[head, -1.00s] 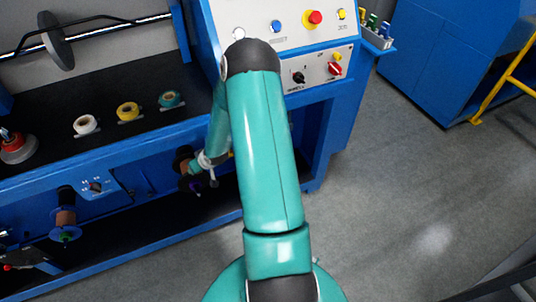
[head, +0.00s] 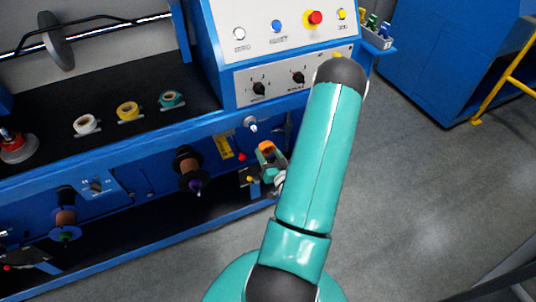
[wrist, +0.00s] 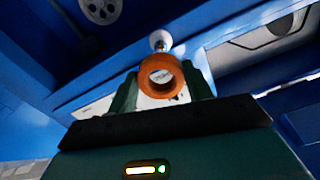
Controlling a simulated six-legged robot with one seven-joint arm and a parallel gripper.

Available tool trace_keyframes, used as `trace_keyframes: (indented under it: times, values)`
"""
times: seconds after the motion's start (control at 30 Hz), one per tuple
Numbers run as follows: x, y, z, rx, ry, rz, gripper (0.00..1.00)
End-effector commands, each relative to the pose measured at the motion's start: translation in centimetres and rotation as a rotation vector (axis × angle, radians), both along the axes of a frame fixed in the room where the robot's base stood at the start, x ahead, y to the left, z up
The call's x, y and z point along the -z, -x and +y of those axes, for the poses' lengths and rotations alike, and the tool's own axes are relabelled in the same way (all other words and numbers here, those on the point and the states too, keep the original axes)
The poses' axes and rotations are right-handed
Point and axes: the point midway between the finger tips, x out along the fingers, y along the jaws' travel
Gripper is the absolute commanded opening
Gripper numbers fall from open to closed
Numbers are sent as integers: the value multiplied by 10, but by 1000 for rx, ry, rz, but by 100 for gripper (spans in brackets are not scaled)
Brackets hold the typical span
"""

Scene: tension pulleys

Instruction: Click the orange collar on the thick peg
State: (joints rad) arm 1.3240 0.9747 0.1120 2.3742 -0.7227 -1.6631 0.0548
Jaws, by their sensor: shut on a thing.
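The orange collar (wrist: 160,93) is a thick ring held between the two teal fingers of my gripper (wrist: 161,84) in the wrist view, its open hole facing the camera. In the head view the collar (head: 266,147) shows small at the tip of my gripper (head: 268,158), beside the blue machine front. A pale, round-ended peg (wrist: 160,41) stands just above the collar in the wrist view, apart from it in the picture. It seems to be the white-ended peg (head: 250,124) in the head view. I cannot tell whether it is the thick peg.
A brown spool (head: 189,172) juts from the machine front left of my gripper, another (head: 65,218) further left. White, yellow and teal rolls (head: 171,99) lie on the black shelf above. The control panel (head: 262,37) rises behind.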

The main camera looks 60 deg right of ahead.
Motion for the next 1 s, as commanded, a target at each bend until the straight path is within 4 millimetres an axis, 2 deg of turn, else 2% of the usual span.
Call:
trace_keyframes:
  times: [0.7, 1.0]
  values:
    - [0, -52, -30, -2, 1, 0, 24]
    - [0, -60, -35, -3, 1, 0, 24]
